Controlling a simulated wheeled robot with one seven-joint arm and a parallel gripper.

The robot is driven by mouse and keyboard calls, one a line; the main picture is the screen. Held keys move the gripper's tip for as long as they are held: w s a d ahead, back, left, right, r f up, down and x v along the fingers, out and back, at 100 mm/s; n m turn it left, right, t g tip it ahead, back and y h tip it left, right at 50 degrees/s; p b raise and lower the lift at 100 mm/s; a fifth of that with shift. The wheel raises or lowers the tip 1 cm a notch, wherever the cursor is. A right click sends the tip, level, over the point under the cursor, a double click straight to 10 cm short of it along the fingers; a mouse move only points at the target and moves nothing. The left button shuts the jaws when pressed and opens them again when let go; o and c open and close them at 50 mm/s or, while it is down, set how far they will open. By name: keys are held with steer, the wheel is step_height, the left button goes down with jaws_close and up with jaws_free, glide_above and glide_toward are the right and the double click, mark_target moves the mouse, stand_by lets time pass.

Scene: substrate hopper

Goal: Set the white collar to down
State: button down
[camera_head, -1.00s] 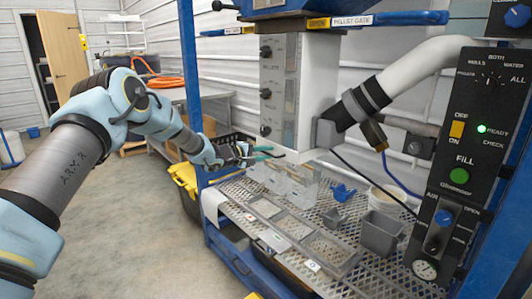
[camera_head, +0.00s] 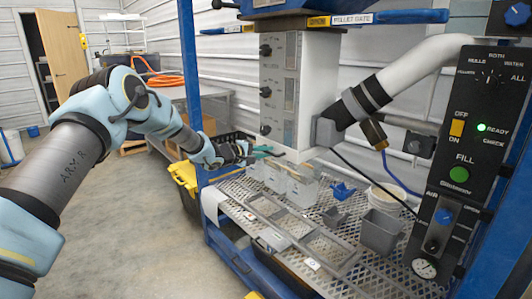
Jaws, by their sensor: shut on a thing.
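The white column (camera_head: 318,95) with dark knobs on its front face hangs under the blue hopper. I take its lower end (camera_head: 303,155) as the white collar, but its outline is small and hard to make out. My gripper (camera_head: 262,152), with teal fingertips, reaches in from the left at the column's lower front left edge. It is shut on a thin part there, which the fingers mostly hide. Pale box-like pieces (camera_head: 300,187) are just below the column, over the mesh shelf.
The mesh shelf (camera_head: 385,270) carries shallow grey trays (camera_head: 328,247), a grey bin (camera_head: 380,232), a blue scoop (camera_head: 340,190) and a white bucket (camera_head: 385,197). A blue post (camera_head: 189,75) stands close to my forearm. The black control panel (camera_head: 470,150) is at right. The floor at left is clear.

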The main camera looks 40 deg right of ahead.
stand_by(0.8)
steer(key=shift+a+f+b, duration=0.1)
steer(key=shift+f+b, duration=0.4)
steer(key=shift+f, duration=1.5)
steer(key=c, duration=1.2)
jaws_free()
steer(key=shift+w+f, duration=0.1)
steer(key=shift+f, duration=0.05)
steer(key=shift+o, duration=0.2)
steer(key=b+v, duration=0.2)
steer(key=v, duration=0.8)
steer(key=shift+a+r, duration=0.2)
steer(key=shift+a, duration=0.15)
